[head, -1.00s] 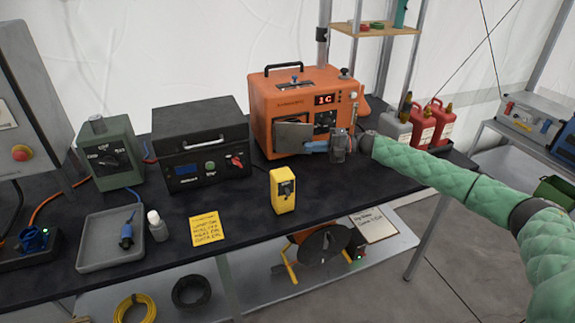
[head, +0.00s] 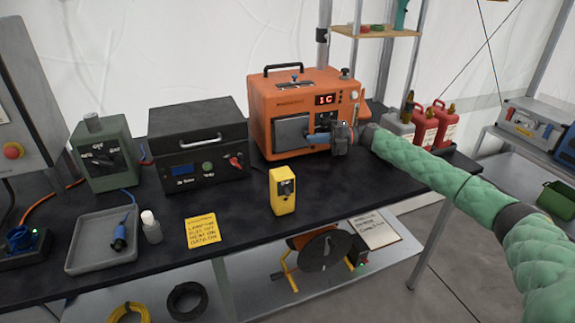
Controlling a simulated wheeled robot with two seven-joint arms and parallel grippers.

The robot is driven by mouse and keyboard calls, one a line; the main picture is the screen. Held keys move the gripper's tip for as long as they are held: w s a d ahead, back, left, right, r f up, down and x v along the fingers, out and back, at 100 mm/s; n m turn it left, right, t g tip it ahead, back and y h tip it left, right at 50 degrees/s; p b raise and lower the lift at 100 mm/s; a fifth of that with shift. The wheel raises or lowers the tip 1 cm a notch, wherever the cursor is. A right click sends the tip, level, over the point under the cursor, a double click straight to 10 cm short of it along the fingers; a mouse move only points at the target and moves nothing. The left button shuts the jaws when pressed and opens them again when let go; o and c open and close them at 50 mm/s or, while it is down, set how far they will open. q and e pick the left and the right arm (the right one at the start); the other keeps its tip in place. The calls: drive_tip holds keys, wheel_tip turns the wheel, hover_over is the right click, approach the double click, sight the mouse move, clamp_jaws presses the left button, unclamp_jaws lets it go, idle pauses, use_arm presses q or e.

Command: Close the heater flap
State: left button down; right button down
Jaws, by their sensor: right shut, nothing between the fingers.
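The orange heater (head: 262,98) stands at the back of the black table, with a lit display reading "1C". Its grey flap (head: 292,134) is on the front face and looks flush, or nearly flush, with it. My right gripper (head: 312,138) is shut and empty. Its fingertips are at the right edge of the flap, touching it or very close; I cannot tell which. The gripper body hides part of the heater's front right of the flap. My left gripper is not in view.
A yellow handheld device (head: 283,191) stands on the table in front of the heater. A black box (head: 200,145) is to its left. Red canisters (head: 424,128) stand right of the heater, behind my right arm. The table front between the yellow note (head: 202,230) and device is clear.

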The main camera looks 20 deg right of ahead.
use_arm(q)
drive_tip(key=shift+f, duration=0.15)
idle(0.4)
